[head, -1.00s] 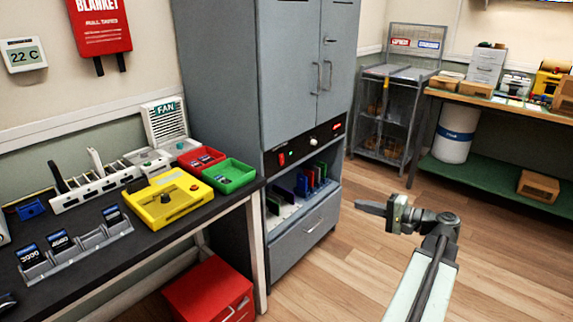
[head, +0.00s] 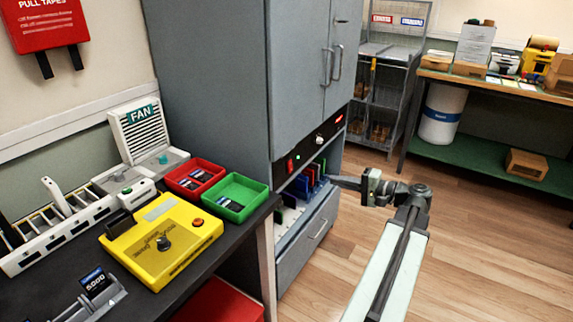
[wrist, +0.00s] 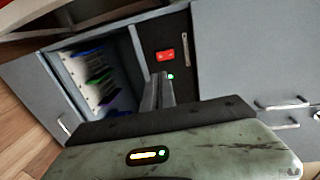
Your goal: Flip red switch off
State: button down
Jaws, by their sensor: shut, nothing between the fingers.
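The red switch (head: 290,166) is on the black control strip of the tall grey cabinet (head: 214,85), left of a small green light. My gripper (head: 338,181) is shut and empty, in front of the cabinet, to the right of and slightly below the switch. In the wrist view my gripper (wrist: 158,76) points toward the strip, apart from the switch as far as I can see.
Below the strip is an open bay with colored upright phones or cards (head: 307,182). A dark table (head: 226,242) at left holds a yellow device (head: 163,238), red and green trays and a fan unit. Wooden floor (head: 465,240) is clear at right.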

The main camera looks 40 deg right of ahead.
aim_at(291, 170)
jog(key=shift+w, duration=0.35)
jog(key=b+x, duration=0.2)
jog(key=x, duration=1.2)
jog(key=shift+w+a+f, duration=0.1)
jog(key=shift+a+f, duration=0.05)
jog(key=shift+f, duration=0.05)
jog(key=shift+r+b, duration=0.1)
jog(key=shift+b, duration=0.2)
jog(key=s+d+f+b, duration=0.1)
jog(key=s, duration=0.5)
jog(key=s+d+f+b, duration=0.1)
jog(key=s+d, duration=0.1)
jog(key=s, duration=0.5)
jog(key=shift+s+d, duration=0.3)
